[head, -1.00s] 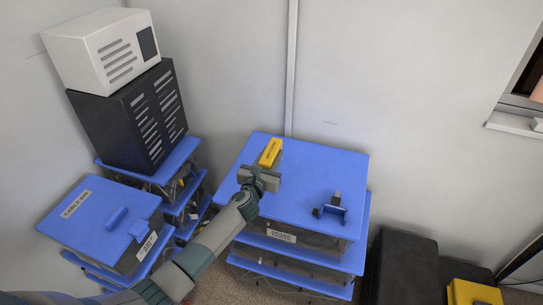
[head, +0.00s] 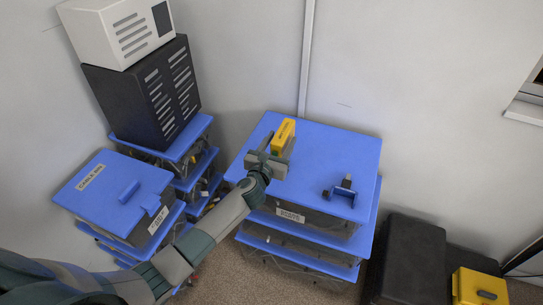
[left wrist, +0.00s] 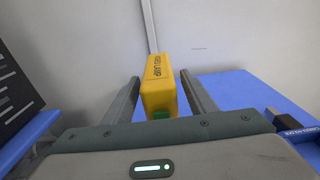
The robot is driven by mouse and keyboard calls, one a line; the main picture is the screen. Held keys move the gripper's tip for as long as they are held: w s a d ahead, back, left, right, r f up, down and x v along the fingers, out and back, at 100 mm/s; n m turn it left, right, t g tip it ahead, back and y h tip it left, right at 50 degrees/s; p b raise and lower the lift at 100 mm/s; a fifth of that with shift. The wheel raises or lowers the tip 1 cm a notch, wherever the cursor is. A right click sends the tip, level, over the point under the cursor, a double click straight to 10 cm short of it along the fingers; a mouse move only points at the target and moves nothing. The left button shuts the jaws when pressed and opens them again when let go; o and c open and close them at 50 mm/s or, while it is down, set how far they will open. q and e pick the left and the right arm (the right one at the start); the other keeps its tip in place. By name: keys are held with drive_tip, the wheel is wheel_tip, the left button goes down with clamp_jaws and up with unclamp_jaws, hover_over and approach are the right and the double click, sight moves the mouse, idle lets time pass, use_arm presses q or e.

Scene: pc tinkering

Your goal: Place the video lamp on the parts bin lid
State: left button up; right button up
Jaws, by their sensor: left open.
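The yellow video lamp (head: 284,134) is at the back left of the blue lid (head: 325,155) on the middle bin stack. My left gripper (head: 268,163) is open around the lamp's near part, with visible gaps on both sides in the wrist view. The lamp's base is partly hidden by the gripper. My right gripper is out of view.
A small blue and black bracket-like piece (head: 342,191) lies at the lid's front right. A lidded cable bin (head: 105,190) and a stack with a black vented case (head: 145,95) stand left. Black and yellow cases are at lower right. The lid's middle is clear.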

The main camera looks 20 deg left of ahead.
use_arm(q)
drive_tip(key=s, duration=0.8)
drive_tip(key=shift+s+a+r+b, duration=0.15)
drive_tip(key=shift+s+r+b, duration=0.15)
drive_tip(key=shift+b, duration=0.05)
drive_tip(key=shift+r, duration=0.1)
idle(0.4)
